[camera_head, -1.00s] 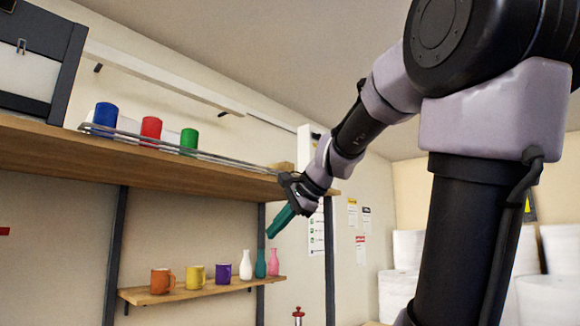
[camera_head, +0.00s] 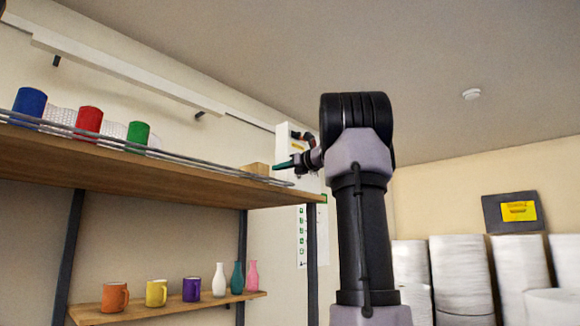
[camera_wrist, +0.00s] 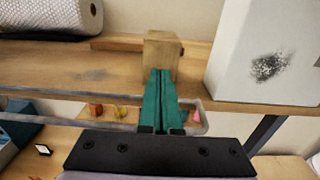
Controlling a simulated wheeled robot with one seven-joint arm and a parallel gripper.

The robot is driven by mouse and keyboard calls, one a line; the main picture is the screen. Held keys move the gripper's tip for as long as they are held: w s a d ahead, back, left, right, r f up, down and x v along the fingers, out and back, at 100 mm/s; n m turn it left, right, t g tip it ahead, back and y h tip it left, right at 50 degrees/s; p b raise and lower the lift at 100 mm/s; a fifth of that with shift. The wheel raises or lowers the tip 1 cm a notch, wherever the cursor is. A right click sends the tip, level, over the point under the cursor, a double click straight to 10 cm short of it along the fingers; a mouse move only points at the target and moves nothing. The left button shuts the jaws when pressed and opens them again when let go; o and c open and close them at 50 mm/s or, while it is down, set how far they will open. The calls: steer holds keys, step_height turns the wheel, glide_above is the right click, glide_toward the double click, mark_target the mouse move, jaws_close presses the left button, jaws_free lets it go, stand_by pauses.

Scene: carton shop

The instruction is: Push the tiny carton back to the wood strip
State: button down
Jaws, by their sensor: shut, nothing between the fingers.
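The tiny carton (camera_head: 256,170) is a small tan box near the right end of the upper shelf. In the wrist view the tiny carton (camera_wrist: 162,50) stands straight ahead of my fingers. The wood strip (camera_wrist: 115,43) is a darker brown bar along the back of the shelf, partly hidden behind the carton. Some shelf surface shows between carton and strip. My gripper (camera_head: 276,167) is shut and empty, its teal fingers pointing at the carton's front. In the wrist view the fingertips (camera_wrist: 161,72) overlap the carton's lower front face; I cannot tell whether they touch.
A white box (camera_wrist: 265,50) with a dark smudge stands close to the carton's right. A bubble-wrap roll (camera_wrist: 50,15) lies to the left. A wire rail (camera_head: 150,152) runs along the upper shelf's front (camera_head: 130,180). Cups and vases stand on the lower shelf (camera_head: 170,306).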

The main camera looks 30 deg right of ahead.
mark_target(263, 171)
steer(key=shift+x, duration=2.7)
steer(key=x, duration=1)
steer(key=shift+a, duration=0.1)
steer(key=shift+f, duration=0.15)
